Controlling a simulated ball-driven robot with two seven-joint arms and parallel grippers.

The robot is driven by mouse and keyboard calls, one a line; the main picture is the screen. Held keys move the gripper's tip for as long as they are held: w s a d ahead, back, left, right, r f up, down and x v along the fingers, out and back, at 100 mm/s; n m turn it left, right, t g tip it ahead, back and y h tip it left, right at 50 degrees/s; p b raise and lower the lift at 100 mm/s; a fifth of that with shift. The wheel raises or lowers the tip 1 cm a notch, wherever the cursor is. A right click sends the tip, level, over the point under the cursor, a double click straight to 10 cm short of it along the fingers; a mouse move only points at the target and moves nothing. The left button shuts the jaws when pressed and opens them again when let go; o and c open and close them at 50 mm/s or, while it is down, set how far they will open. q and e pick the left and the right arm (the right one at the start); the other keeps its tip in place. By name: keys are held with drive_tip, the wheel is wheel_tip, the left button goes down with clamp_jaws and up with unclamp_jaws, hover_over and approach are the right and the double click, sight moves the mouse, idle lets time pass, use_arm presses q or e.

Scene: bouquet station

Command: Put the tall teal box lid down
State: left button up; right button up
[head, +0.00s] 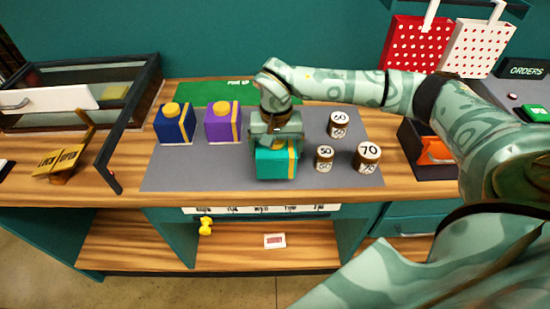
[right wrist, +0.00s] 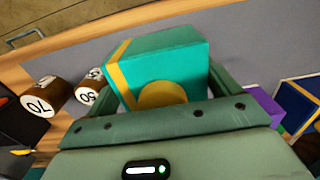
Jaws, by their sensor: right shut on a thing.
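The tall teal box (head: 275,165) with a yellow stripe is at the front middle of the grey mat, under my right gripper (head: 277,143). In the right wrist view the teal box (right wrist: 175,52) shows between the two fingers, with a round yellow knob (right wrist: 162,94) on its lid facing the palm. My right gripper is shut on the teal lid. I cannot make out the seam between lid and box, nor whether there is a gap beneath. My left gripper is not in view.
A navy box (head: 174,125) and a purple box (head: 222,124) with yellow knobs stand left on the grey mat (head: 210,178). Brown numbered cylinders, such as the 70 one (head: 367,158), stand close to the right. A dark bin (head: 412,150) is further right. The mat's front left is clear.

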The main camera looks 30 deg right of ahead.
wheel_tip(320, 180, down, 4)
drive_tip(key=shift+w+r, duration=0.15)
drive_tip(key=shift+r, duration=0.1)
drive_tip(key=shift+f, duration=0.1)
drive_tip(key=o, duration=0.7)
drive_tip(key=shift+o, duration=0.2)
wheel_tip(320, 180, up, 12)
drive_tip(key=shift+r+p, duration=0.15)
drive_tip(key=shift+p, duration=0.5)
